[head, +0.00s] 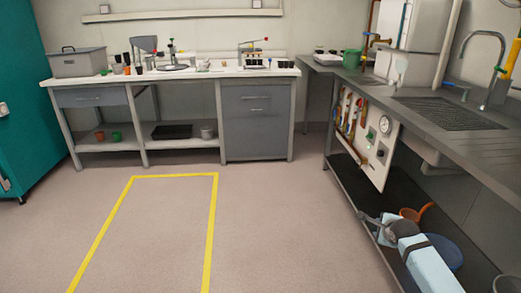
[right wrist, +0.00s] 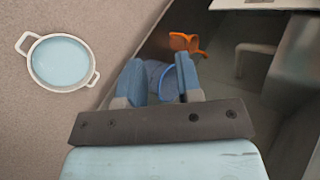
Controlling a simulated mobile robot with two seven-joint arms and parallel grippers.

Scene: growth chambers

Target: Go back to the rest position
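My right arm comes into the head view from the lower right, with its pale blue link and the grey right gripper (head: 390,228) over the edge of the bench's lower shelf. My left gripper is in neither view.
The steel sink bench (head: 475,145) runs along the right, with a tool panel (head: 370,140) below its edge. A white-rimmed, two-handled round thing (right wrist: 60,62) shows left. The yellow-marked floor (head: 150,230) is clear.

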